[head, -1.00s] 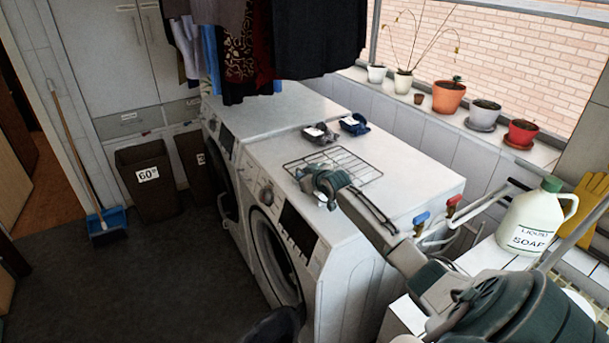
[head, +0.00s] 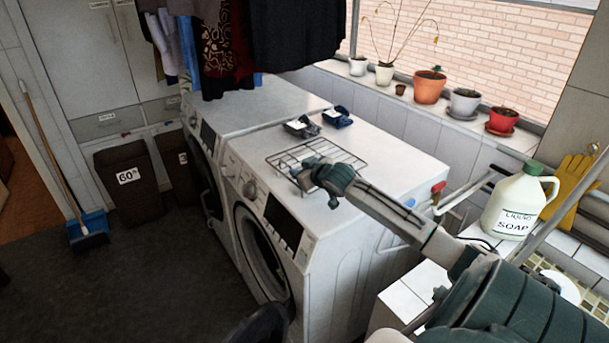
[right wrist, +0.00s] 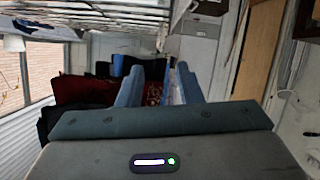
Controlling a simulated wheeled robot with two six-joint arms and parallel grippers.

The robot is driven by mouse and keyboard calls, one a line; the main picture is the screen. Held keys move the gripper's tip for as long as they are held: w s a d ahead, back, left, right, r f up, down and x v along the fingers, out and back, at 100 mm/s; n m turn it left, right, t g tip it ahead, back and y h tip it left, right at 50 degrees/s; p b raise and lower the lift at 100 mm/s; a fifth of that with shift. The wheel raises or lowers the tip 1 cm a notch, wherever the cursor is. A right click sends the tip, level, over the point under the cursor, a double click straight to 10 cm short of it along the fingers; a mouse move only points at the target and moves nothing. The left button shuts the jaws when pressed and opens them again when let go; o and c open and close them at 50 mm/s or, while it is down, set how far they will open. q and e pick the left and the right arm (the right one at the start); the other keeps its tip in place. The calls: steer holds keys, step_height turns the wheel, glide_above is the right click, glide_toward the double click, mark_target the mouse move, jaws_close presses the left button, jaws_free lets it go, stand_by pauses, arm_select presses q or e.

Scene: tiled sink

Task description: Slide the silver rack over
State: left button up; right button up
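The silver wire rack (head: 290,153) lies flat on top of the nearer white washing machine (head: 385,160). My right gripper (head: 312,183) is at the rack's near side in the head view and covers part of its front edge. I cannot tell whether it touches the rack. In the right wrist view, the two light blue fingers of this gripper (right wrist: 160,80) stand apart with nothing visible between them. My left gripper is not in view.
Two small dark items (head: 302,127) (head: 337,117) lie just behind the rack. Clothes (head: 300,35) hang over the farther machine (head: 245,108). Potted plants (head: 429,86) line the sill. A soap jug (head: 520,200) stands at the right. The machine top right of the rack is clear.

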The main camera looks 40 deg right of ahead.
steer(key=shift+v, duration=1.05)
